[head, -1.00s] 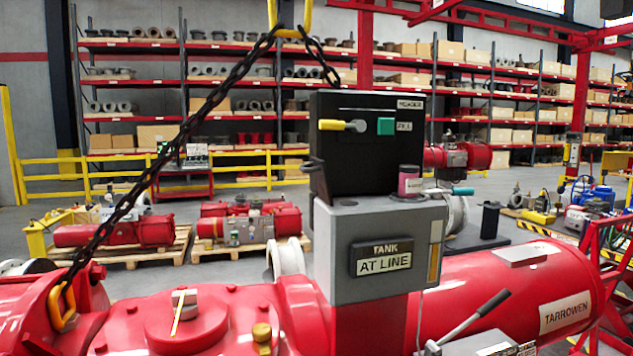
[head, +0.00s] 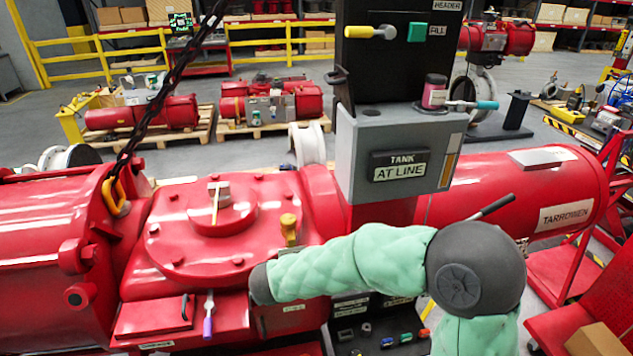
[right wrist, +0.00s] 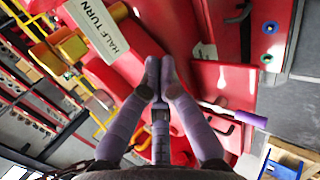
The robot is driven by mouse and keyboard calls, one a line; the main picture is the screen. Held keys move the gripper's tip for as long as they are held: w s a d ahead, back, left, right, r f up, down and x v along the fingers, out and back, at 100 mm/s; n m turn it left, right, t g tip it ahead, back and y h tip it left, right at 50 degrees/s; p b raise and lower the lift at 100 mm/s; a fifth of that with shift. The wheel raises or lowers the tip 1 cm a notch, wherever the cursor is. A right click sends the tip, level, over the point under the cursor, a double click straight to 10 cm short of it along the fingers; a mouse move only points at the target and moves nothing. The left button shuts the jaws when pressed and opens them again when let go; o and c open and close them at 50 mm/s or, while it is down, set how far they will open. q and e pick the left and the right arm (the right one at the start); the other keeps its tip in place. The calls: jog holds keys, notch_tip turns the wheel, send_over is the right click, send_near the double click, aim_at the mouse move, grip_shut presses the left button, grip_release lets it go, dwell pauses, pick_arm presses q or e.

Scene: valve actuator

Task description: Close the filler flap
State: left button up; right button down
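The grey tank box (head: 345,160) carries a plate reading "TANK AT LINE". A thin dark upright piece with a tab (head: 338,88) stands at the left of its top and looks like the filler flap, raised. A dark round spot (head: 371,112) beside it may be the filler opening. My right arm (head: 350,262), in a green sleeve, reaches left in front of the red actuator, below the tank box. Its gripper is hidden in the head view. In the right wrist view my right gripper (right wrist: 161,68) has its purple fingertips together, with nothing seen between them. My left gripper is out of view.
A black panel (head: 385,70) with a yellow-handled lever (head: 368,31) and green button (head: 417,32) rises behind the tank top. A pink-labelled jar (head: 434,92) and a teal-tipped handle (head: 485,105) are at right. A purple-handled lever (head: 208,320) is low at left. A chain (head: 165,100) hangs at left.

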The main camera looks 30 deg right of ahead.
jog(key=d+r+t+h+p, duration=0.1)
jog(key=d+r+t+h, duration=0.15)
jog(key=r, duration=1.05)
jog(key=d+r+t+h+p, duration=0.2)
jog(key=r+t, duration=0.1)
jog(key=r, duration=1.1)
jog(key=d+r+t+h+p, duration=0.1)
jog(key=d+r+t+h, duration=0.15)
jog(key=r, duration=1.05)
jog(key=w+d+r+p, duration=0.2)
jog(key=w+d+p, duration=0.2)
jog(key=w+d, duration=0.3)
jog(key=shift+d+r+t, duration=0.35)
jog(key=shift+d+t, duration=0.05)
jog(key=shift+d, duration=0.15)
jog(key=shift+d+r+m+b, duration=0.2)
jog(key=shift+m+b, duration=0.1)
jog(key=shift+b, duration=0.1)
